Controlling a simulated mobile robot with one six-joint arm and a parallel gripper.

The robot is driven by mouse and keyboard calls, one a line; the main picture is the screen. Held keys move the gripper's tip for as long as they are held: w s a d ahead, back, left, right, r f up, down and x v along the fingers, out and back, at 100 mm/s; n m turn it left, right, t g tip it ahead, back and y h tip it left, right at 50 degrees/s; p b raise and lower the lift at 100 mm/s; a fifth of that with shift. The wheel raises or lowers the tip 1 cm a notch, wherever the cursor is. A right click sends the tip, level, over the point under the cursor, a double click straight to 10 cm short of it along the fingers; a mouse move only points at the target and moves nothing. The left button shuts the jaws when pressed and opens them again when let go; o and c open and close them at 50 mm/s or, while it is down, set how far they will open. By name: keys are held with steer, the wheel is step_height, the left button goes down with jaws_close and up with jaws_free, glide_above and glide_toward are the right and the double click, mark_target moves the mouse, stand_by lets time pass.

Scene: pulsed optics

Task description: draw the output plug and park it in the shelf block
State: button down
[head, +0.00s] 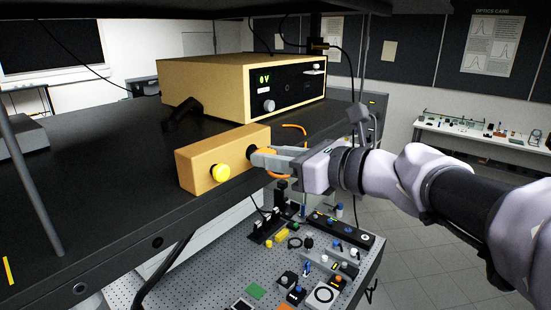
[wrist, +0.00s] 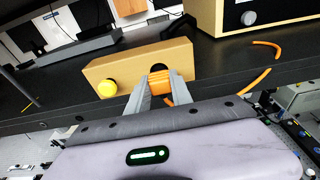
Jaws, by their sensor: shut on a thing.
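The shelf block (head: 205,160) is a tan block at the shelf's front edge, with a yellow round cap (head: 221,172) on its left and a dark hole on its right. It also shows in the wrist view (wrist: 115,70). My gripper (head: 264,158) is at the block's right part, in front of the hole. In the wrist view, my gripper (wrist: 159,83) is shut on the orange output plug (wrist: 158,80), which is between the fingers. The dark hole shows just beyond the plug. I cannot tell whether the plug's tip is in it.
A tan supply box (head: 285,85) with a green "0 V" readout stands behind the block on the black shelf. An orange cable (wrist: 262,76) loops to the right. Below is a perforated optics table (head: 215,260) crowded with small parts. A dark clip-like object (head: 183,113) lies left.

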steer(key=shift+w+a, duration=0.15)
steer(key=shift+a, duration=0.05)
steer(key=shift+w+a, duration=0.2)
steer(key=shift+a, duration=0.1)
steer(key=c, duration=1.5)
jaws_free()
steer(key=shift+w+a, duration=0.15)
steer(key=shift+w, duration=0.05)
steer(key=o, duration=0.4)
steer(key=shift+c, duration=0.2)
steer(key=shift+o, duration=0.4)
steer(key=shift+s, duration=0.1)
steer(key=shift+d, duration=0.2)
steer(key=b+v, duration=0.2)
steer(key=v, duration=1.9)
steer(key=shift+s+d+f, duration=0.15)
steer(key=shift+s+f, duration=0.05)
steer(key=shift+f, duration=0.05)
